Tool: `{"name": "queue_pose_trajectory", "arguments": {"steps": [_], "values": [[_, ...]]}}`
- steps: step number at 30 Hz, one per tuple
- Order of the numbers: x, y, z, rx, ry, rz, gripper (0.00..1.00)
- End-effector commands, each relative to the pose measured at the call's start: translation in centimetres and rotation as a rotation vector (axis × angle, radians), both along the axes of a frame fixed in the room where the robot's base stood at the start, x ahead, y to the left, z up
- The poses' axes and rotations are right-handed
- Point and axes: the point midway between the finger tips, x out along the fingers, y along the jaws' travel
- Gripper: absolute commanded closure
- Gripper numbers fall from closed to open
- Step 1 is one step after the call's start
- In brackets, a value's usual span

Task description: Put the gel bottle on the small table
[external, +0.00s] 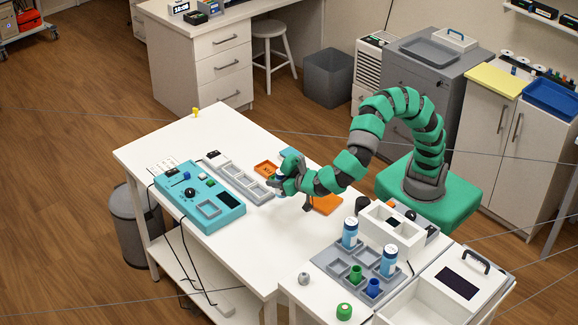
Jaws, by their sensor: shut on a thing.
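My gripper (283,184) is low over the middle of the white table (235,125), beside a grey compartment tray and an orange tray. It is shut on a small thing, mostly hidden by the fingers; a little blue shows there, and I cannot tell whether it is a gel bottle. Two blue-and-white bottles, one at the back (350,233) and one at the right (389,259), stand upright in a grey sectioned tray (325,257) at the lower right, apart from my gripper. I cannot tell which surface is the small table; a white surface (318,302) adjoins at the lower right.
A teal device (215,200) with a cable lies left of my gripper. Green (355,273) and blue (373,288) cups, a green-lidded jar (344,311) and a white box (448,290) crowd the lower right.

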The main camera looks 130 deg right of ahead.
Motion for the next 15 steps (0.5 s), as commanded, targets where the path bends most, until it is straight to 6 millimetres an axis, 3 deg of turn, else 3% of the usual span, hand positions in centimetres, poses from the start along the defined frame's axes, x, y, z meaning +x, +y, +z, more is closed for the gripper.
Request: {"name": "queue_pose_trajectory", "arguments": {"steps": [7, 15], "values": [[0.0, 0.0, -4.0, 0.0, 0.003, 0.001, 0.9], [0.0, 0.0, -4.4, 0.001, 0.002, 0.001, 0.9]]}}
